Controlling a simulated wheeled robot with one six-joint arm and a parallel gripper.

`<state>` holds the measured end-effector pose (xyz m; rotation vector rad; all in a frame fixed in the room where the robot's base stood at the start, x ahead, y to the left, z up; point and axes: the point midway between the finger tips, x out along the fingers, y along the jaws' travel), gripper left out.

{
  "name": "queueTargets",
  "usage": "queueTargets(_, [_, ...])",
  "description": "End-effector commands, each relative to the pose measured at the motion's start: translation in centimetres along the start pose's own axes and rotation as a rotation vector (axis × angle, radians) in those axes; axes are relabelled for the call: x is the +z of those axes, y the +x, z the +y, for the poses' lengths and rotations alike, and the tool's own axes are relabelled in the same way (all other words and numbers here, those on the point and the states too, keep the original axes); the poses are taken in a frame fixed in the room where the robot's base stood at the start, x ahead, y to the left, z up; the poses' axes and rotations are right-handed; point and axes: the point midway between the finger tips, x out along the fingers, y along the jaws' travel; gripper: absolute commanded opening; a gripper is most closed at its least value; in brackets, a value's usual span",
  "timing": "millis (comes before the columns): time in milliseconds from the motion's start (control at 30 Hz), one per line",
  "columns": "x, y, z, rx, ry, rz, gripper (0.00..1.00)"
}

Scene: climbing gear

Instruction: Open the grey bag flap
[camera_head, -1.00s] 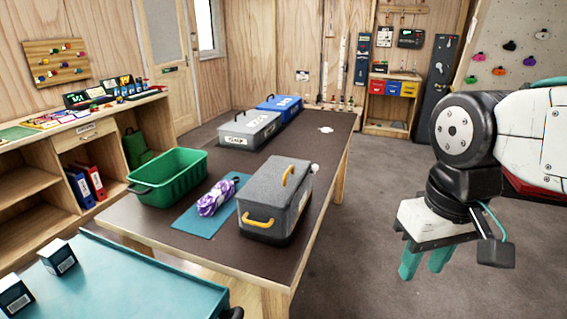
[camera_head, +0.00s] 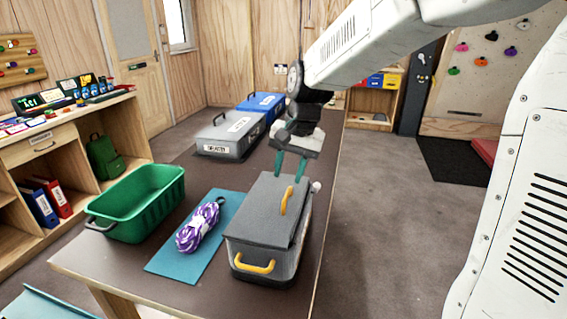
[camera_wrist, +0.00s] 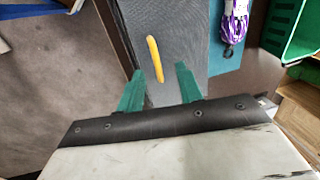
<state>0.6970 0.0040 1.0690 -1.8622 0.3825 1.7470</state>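The grey bag (camera_head: 255,245) stands on the table's near right part with its flap (camera_head: 265,208) lying closed on top. A yellow handle (camera_head: 287,200) is on the flap, and another yellow handle (camera_head: 253,265) is on the front side. My gripper (camera_head: 289,170) is open and empty, with green fingers pointing down above the far end of the bag. In the wrist view, the flap handle (camera_wrist: 154,59) lies ahead of the open fingertips of my gripper (camera_wrist: 160,75), apart from both. A small pale knob (camera_head: 315,187) shows beside the flap's right edge.
A purple and white rope bundle (camera_head: 200,228) lies on a blue mat (camera_head: 165,262) left of the bag. A green crate (camera_head: 150,205) is further left. A grey case (camera_head: 225,140) and blue case (camera_head: 262,103) stand at the table's back. Floor to the right is open.

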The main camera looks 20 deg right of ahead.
Motion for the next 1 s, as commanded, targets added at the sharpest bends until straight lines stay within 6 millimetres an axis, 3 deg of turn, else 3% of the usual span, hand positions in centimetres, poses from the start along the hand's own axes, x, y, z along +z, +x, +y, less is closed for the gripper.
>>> queueTargets(500, [-0.6, 6.5, 1.1, 0.004, 0.023, 0.000, 0.36])
queueTargets(900, [-0.5, 7.5, 1.0, 0.003, 0.019, 0.002, 0.36])
queueTargets(933, [-0.5, 7.5, 1.0, 0.003, 0.019, 0.002, 0.33])
queueTargets(1000, [-0.5, 7.5, 0.9, 0.003, 0.019, 0.002, 0.14])
